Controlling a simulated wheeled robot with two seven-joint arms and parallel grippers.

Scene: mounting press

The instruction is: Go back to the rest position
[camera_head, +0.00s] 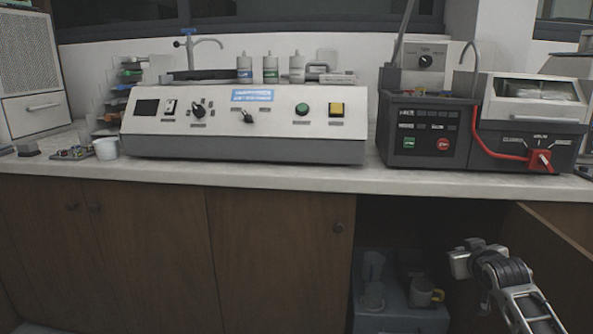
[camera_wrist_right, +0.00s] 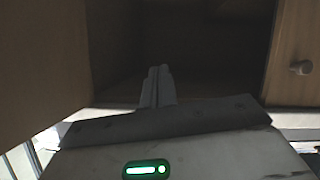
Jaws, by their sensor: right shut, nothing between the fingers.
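My right gripper (camera_head: 462,262) is in front of the open cabinet at the lower right in the head view. In the right wrist view its two fingers (camera_wrist_right: 158,86) are together with nothing between them, pointing into the dark cabinet inside. My left gripper does not show in either view. The mounting press is probably among the machines on the counter, such as the black and white unit (camera_head: 428,135) with the red hose, but I cannot tell which one it is.
An open cabinet door (camera_head: 560,240) stands to the right of my right arm. A wide control unit (camera_head: 245,150) and a white cup (camera_head: 106,149) stand on the counter (camera_head: 250,176).

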